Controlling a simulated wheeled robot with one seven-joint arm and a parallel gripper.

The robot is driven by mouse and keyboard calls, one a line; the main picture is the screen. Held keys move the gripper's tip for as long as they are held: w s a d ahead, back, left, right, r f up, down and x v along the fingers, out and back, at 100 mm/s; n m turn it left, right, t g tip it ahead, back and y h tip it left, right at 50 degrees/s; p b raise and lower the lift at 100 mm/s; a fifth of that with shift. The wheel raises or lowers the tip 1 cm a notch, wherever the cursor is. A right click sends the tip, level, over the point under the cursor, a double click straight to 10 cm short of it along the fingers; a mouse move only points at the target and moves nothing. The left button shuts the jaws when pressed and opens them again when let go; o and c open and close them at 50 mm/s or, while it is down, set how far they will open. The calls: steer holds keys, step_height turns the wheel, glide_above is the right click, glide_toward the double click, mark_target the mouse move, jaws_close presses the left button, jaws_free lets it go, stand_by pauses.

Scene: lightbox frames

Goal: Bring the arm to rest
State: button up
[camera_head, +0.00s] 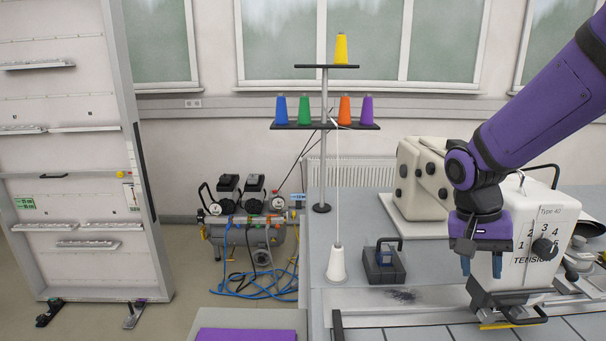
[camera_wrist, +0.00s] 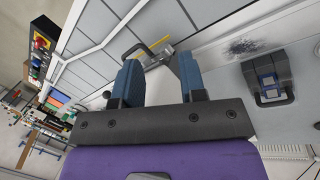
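My purple arm reaches in from the upper right in the head view. My gripper (camera_head: 481,266) points down in front of the white machine marked "Tension" (camera_head: 541,240). In the wrist view my gripper (camera_wrist: 160,78) has its two blue fingers spread apart, with nothing between them. Beyond the fingers lie the bench top and a dark metal part with a yellow strip (camera_wrist: 152,54). A dark bracket with a handle (camera_head: 508,302) shows below my gripper in the head view. I cannot tell how far below my fingertips it is.
A white cone (camera_head: 336,264) and a dark block with a handle (camera_head: 384,264) stand on the bench left of my gripper. A compressor (camera_head: 248,225) with hoses sits on the floor.

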steer(key=s+r+n+t+y, duration=0.2)
steer(key=s+r+n+t, duration=0.4)
steer(key=s+r, duration=0.7)
steer(key=shift+s+a+r+t, duration=0.2)
steer(key=shift+s+a+t, duration=0.2)
steer(key=shift+t, duration=0.3)
steer(key=shift+s+d, duration=0.1)
